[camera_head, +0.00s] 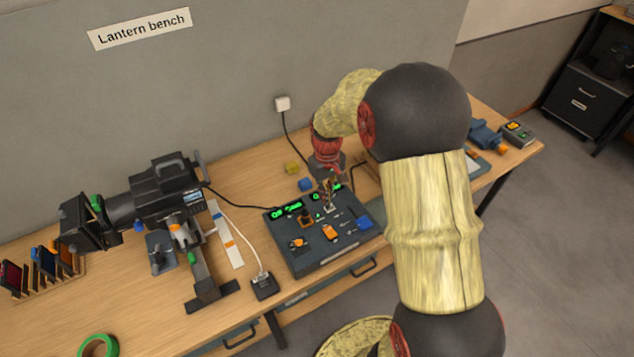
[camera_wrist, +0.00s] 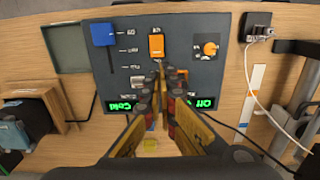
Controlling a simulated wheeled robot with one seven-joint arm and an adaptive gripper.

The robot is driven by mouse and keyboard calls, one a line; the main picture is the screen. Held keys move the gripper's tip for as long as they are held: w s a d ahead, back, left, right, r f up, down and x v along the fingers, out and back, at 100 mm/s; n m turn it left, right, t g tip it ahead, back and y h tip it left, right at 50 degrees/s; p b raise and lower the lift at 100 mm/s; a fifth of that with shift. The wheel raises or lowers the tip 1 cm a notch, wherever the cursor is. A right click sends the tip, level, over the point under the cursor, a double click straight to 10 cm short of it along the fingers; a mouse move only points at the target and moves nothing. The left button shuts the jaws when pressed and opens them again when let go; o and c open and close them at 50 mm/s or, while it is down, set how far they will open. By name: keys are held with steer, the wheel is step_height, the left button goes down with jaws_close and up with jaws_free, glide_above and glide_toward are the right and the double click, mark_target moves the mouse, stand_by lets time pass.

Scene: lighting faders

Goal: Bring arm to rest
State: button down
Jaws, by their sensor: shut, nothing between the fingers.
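My arm reaches over the bench in the head view, and my gripper (camera_head: 328,190) hangs above the dark fader console (camera_head: 331,264). In the wrist view my gripper (camera_wrist: 161,70) is shut, with its fingertips together and nothing between them. The fingertips lie over the console's middle, near an orange fader cap (camera_wrist: 157,44). A blue fader cap (camera_wrist: 103,33) sits to the left in that view, and a round orange knob (camera_wrist: 209,47) to the right. I cannot tell whether the fingertips touch the console. Green displays (camera_wrist: 124,105) are lit, one reading "Cold" and one "Off".
A stage lantern (camera_head: 165,190) stands on the bench to the left. A small black box (camera_head: 264,286) with a white cable is beside the console. Yellow and blue blocks (camera_head: 306,184) lie behind the console. Blue and grey devices (camera_head: 487,134) sit at the right end.

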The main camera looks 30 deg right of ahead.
steer(key=s+a+r+t+b, duration=0.2)
steer(key=s+a+r+b, duration=0.1)
steer(key=s, duration=0.4)
steer(key=s+a+r+t+b, duration=0.2)
steer(key=s+a+r+b, duration=0.2)
steer(key=s+a+b, duration=0.1)
steer(key=s+a+r+t+b, duration=0.2)
steer(key=s+a+b, duration=0.3)
steer(key=s, duration=0.4)
steer(key=shift+b+v, duration=0.35)
steer(key=shift+v, duration=0.45)
steer(key=shift+w+r, duration=0.1)
steer(key=shift+w, duration=0.05)
stand_by(0.5)
